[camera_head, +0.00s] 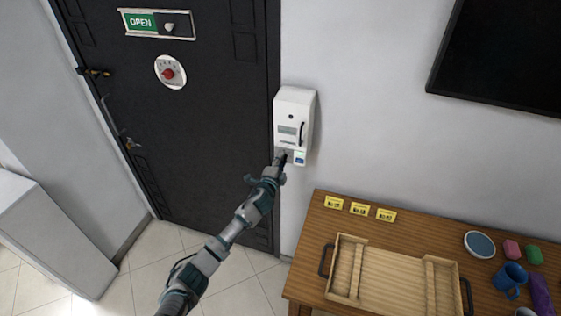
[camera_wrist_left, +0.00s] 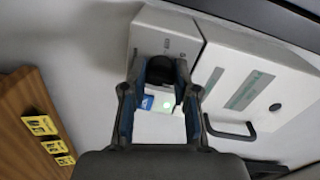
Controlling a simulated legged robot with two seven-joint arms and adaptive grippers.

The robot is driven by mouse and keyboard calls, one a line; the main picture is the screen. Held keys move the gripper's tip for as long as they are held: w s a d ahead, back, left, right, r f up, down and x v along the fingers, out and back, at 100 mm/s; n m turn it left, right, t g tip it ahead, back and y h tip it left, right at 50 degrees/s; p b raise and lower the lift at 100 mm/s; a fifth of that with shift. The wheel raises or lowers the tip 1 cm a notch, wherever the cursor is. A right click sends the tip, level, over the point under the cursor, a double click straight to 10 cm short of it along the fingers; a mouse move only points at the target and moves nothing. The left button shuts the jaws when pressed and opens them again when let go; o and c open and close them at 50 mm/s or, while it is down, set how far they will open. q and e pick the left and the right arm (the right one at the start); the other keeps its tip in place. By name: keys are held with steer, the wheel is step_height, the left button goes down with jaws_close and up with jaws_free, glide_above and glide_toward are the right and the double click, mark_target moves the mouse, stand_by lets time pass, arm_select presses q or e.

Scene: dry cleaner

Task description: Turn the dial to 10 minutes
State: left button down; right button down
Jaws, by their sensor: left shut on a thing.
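A white wall box (camera_head: 296,108) with a small display and a black handle is mounted beside the dark door. A red knob on a round white dial plate (camera_head: 168,73) sits on the door, apart from my grippers. My left gripper (camera_head: 281,158) is at the lower part of the wall box. In the left wrist view, my left gripper (camera_wrist_left: 160,84) is shut on a dark round knob (camera_wrist_left: 160,68) on the box (camera_wrist_left: 150,30), with a finger on each side. The knob's setting cannot be read. My right gripper is not in view.
A wooden table (camera_head: 320,220) stands at the lower right. It holds a wooden tray (camera_head: 395,282), yellow tags (camera_head: 360,208), a blue mug (camera_head: 510,277) and a round dish (camera_head: 479,244). An open sign (camera_head: 141,22) is on the door. A black screen (camera_head: 505,50) hangs on the wall.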

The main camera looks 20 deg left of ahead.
arm_select(q)
steer(key=c, duration=0.9)
jaws_free()
steer(key=shift+d, duration=0.1)
steer(key=s, duration=1.1)
steer(key=shift+s+a+r, duration=0.15)
steer(key=shift+s+a, duration=0.1)
steer(key=shift+s, duration=0.1)
